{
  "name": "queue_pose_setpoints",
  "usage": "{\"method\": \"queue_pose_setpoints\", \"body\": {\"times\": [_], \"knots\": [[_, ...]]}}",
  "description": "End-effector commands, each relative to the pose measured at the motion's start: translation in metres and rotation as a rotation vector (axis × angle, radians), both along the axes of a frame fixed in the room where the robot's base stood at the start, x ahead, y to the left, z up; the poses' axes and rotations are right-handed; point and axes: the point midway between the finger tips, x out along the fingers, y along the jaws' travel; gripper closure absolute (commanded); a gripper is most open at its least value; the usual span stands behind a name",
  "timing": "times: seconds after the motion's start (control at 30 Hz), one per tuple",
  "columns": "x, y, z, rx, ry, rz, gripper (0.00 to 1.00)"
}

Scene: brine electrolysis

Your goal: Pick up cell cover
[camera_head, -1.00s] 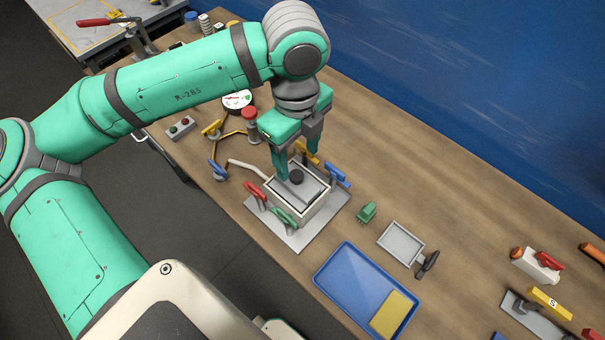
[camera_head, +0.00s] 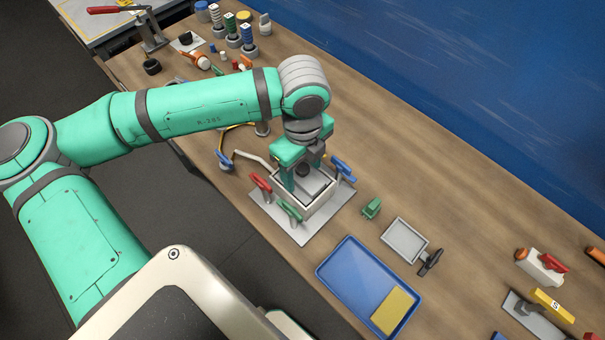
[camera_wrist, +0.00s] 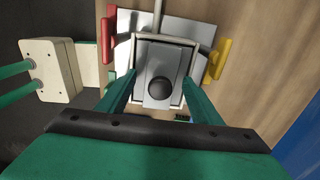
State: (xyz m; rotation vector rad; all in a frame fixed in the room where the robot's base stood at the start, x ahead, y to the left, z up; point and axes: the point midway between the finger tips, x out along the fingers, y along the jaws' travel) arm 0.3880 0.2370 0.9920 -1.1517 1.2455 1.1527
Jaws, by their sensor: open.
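The cell cover is a grey plate with a round black knob. It sits inside the square, pale-walled cell (camera_head: 313,208) on a grey base plate (camera_head: 299,233). My gripper (camera_head: 303,183) points down over the cell. In the wrist view my gripper (camera_wrist: 160,92) has its two green fingers apart, one on each side of the knob, with nothing held. Whether the fingertips are level with the knob I cannot tell.
Red (camera_head: 261,184), green (camera_head: 290,210) and blue (camera_head: 343,169) handled clamps stand around the cell. A pipe (camera_head: 252,158) runs to its left side. A blue tray (camera_head: 335,259) with a yellow pad and a grey square tray (camera_head: 404,240) lie to the right.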

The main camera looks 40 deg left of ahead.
Motion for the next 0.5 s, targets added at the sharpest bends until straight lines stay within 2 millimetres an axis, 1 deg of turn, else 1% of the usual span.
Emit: {"method": "queue_pose_setpoints", "body": {"times": [0.07, 0.1, 0.17, 0.2, 0.27, 0.3, 0.5], "knots": [[0.0002, -0.0001, 0.0002, 0.000, 0.000, 0.000, 0.41], [0.0002, -0.0001, 0.0003, 0.000, 0.000, 0.000, 0.45], [0.0002, -0.0001, 0.0003, 0.000, 0.000, 0.000, 0.60], [0.0002, -0.0001, 0.0004, 0.000, 0.000, 0.000, 0.69], [0.0002, -0.0001, 0.0004, 0.000, 0.000, 0.000, 0.84], [0.0001, 0.0001, 0.0004, 0.000, 0.000, 0.000, 0.89], [0.0000, 0.0004, 0.0007, 0.000, -0.001, 0.001, 0.89]]}}
